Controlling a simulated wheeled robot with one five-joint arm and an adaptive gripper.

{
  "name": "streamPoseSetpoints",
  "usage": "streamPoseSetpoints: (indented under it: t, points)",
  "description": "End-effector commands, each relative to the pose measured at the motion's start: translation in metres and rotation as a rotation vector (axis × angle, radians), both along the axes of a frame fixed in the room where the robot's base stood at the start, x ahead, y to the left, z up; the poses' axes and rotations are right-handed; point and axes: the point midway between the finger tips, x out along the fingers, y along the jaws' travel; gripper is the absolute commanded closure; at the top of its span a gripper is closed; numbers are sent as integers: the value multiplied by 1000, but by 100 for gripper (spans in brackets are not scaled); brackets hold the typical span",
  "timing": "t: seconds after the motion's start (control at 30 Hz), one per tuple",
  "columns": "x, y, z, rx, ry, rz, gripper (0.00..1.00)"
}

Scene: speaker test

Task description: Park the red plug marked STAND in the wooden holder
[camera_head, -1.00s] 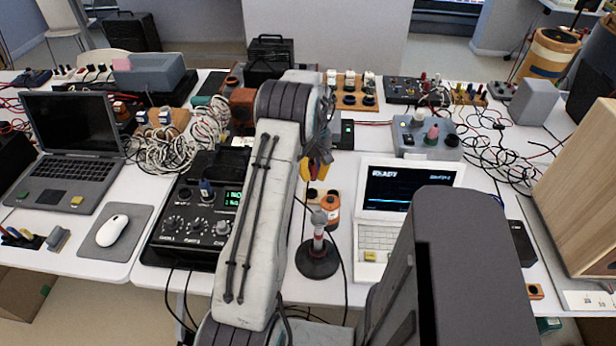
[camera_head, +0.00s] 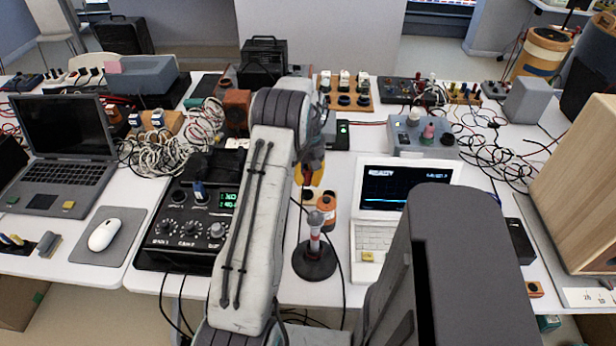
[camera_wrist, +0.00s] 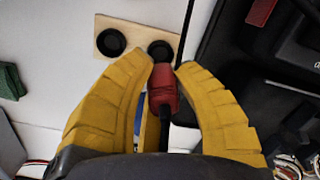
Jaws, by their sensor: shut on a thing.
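My gripper (camera_wrist: 164,70) has its yellow fingers closed around a red plug (camera_wrist: 163,88) with a black lower end; any marking on it cannot be read. The wooden holder (camera_wrist: 137,55), a pale board with two black round sockets, lies just beyond the fingertips in the wrist view. Both sockets look empty there, the right one partly behind the plug and fingertips. In the head view my gripper (camera_head: 312,172) hangs beside my arm, above the wooden holder (camera_head: 317,191), which is partly hidden by an orange-and-white round thing. The gap between plug and holder cannot be judged.
A black device with knobs and a green display (camera_head: 190,225) stands left of my arm. A small white laptop (camera_head: 375,235) is to the right. A round black stand with a red-and-white post (camera_head: 314,262) is in front. A dark cable (camera_wrist: 187,40) passes beside the holder.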

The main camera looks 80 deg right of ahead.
Motion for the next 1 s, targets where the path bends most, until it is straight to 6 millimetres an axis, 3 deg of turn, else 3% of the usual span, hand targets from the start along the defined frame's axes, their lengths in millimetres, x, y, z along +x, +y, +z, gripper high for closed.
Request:
streamPoseSetpoints:
  t: [0.5, 1.0]
  points:
    - [0, 0, -34, 0, 0, 1, 97]
    - [0, 0, -43, 0, 0, 1, 97]
